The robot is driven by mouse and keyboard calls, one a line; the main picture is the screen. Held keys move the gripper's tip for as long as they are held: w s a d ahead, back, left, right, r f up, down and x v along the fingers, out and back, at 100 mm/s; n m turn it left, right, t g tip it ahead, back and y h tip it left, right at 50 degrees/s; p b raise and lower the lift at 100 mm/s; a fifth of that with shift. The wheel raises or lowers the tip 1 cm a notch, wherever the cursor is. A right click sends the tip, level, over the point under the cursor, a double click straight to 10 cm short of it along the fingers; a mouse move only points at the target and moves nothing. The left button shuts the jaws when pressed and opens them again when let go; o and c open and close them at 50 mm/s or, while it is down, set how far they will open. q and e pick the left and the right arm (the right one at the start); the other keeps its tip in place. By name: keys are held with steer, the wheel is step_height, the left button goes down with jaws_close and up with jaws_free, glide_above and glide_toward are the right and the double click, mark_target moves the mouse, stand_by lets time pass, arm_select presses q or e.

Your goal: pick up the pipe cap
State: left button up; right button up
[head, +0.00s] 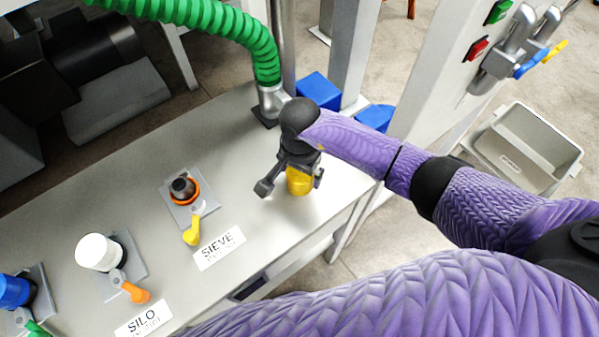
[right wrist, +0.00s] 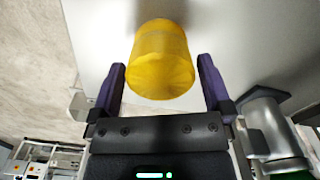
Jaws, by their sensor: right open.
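The pipe cap appears to be the yellow cylinder (head: 300,181) standing on the grey table near its right end. It also shows in the right wrist view (right wrist: 160,62), between and just beyond the fingertips. My right gripper (head: 290,184) is open around the yellow cap, with one finger on each side. In the right wrist view a gap shows between the cap and each finger of the right gripper (right wrist: 161,78). The far side of the cap is hidden in the head view. My left gripper is not in view.
A green hose on a metal pipe (head: 273,101) stands behind my right gripper. Left on the table (head: 120,190) are an orange-ringed pipe stub (head: 183,187) with a yellow handle, a white cap (head: 98,252), a blue cap (head: 14,291) and labels. A grey bin (head: 520,150) stands at right.

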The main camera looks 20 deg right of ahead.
steer(key=shift+f, duration=0.9)
steer(key=shift+r, duration=0.1)
steer(key=c, duration=1)
step_height(320, 180, up, 10)
steer(key=p, duration=0.2)
steer(key=shift+p, duration=0.35)
steer(key=shift+c, duration=0.2)
